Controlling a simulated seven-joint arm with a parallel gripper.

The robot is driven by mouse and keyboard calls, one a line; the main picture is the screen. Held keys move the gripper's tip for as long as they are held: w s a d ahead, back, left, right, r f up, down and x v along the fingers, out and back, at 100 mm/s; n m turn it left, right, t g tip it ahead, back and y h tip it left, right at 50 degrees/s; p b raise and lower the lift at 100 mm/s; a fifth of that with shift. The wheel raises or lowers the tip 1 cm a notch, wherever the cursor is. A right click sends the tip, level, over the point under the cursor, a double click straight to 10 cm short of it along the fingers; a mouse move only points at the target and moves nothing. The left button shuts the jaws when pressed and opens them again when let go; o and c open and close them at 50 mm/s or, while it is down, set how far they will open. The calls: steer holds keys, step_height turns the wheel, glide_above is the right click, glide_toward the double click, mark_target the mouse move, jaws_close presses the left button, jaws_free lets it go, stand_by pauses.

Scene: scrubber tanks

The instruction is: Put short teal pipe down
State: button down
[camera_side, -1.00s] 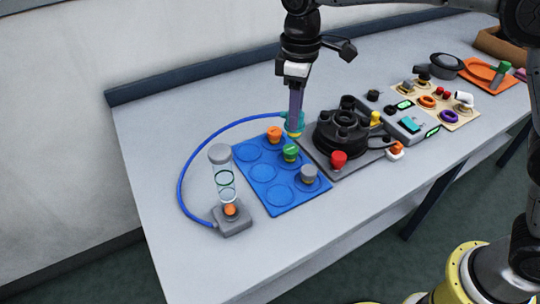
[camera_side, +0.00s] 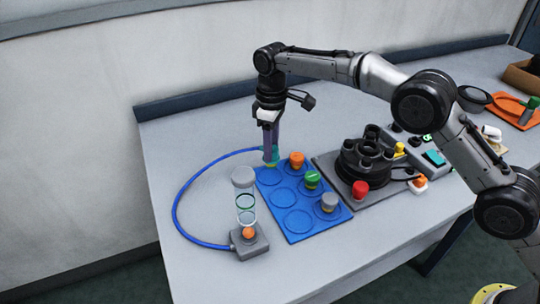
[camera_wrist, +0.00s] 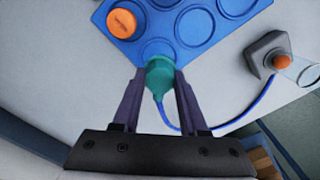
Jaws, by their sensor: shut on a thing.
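My gripper (camera_side: 271,148) is shut on the short teal pipe (camera_side: 274,154), above the far-left corner of the blue tray (camera_side: 289,223). In the wrist view the teal pipe (camera_wrist: 160,76) sits between the two purple fingers (camera_wrist: 158,100), overlapping the edge of a round recess in the blue tray (camera_wrist: 202,40). I cannot tell whether the pipe touches the tray. A blue hose (camera_side: 178,197) curves from near the pipe to the grey base of the clear tube. Other recesses in the left and front of the tray are empty.
Orange (camera_side: 296,160), green (camera_side: 312,180) and grey (camera_side: 328,202) capped pieces stand on the tray's right side. The clear tube (camera_side: 245,205) stands in front-left. A black round fixture (camera_side: 364,160) with a red knob (camera_side: 360,189) is to the right.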

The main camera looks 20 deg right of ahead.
steer(key=shift+w+f, duration=0.2)
steer(key=shift+a+f, duration=0.1)
steer(key=shift+f, duration=1.5)
steer(key=shift+c, duration=2.2)
jaws_free()
steer(key=shift+f, duration=0.15)
step_height(320, 180, up, 11)
steer(key=shift+w+r, duration=0.1)
steer(key=shift+w, duration=0.05)
steer(key=shift+r, duration=0.55)
